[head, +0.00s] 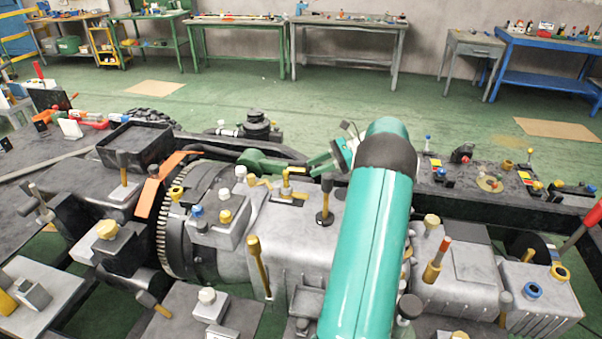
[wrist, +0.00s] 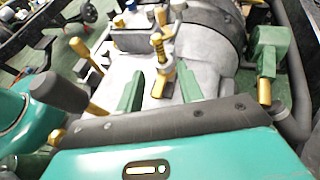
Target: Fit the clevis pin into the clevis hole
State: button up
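My gripper's two green fingers (wrist: 160,90) are apart in the wrist view, with nothing clearly held between them. Beyond them stands a gold upright piece with a coiled part (wrist: 157,48), above a gold foot (wrist: 161,86). A green bracket (wrist: 270,45), which looks like a clevis, is at the right, with a gold cylinder (wrist: 264,91) below it. In the head view a green bar (head: 268,163) reaches toward my wrist. I cannot tell for certain which gold piece is the clevis pin, and the clevis hole is not clearly visible.
The grey chassis housing (head: 310,240) carries several upright gold and dark knobs close around my arm. An orange lever (head: 153,185) and a toothed wheel (head: 165,235) are at the left. A dark tube curves along the wrist view's right side. Workbenches (head: 345,22) stand far behind.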

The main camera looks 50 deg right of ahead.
jog(key=shift+v, duration=1.65)
jog(key=w+a+r+n+g+h, duration=0.15)
jog(key=a+r+n, duration=0.25)
jog(key=a, duration=0.6)
jog(key=w+a+r+n+g+h, duration=0.1)
jog(key=w+a+r+n+g, duration=0.15)
jog(key=a, duration=0.75)
jog(key=w+a+r+n+g+h, duration=0.15)
jog(key=a+r+n, duration=0.25)
jog(key=a, duration=0.6)
jog(key=s+a+f+n+t+h, duration=0.1)
jog(key=s+a+n+h, duration=0.5)
jog(key=s+a+n, duration=0.9)
jog(key=s+a+t, duration=0.1)
jog(key=a, duration=0.3)
jog(key=shift+s+a, duration=0.4)
jog(key=shift+s+f+n+t, duration=0.1)
jog(key=shift+n+t, duration=0.15)
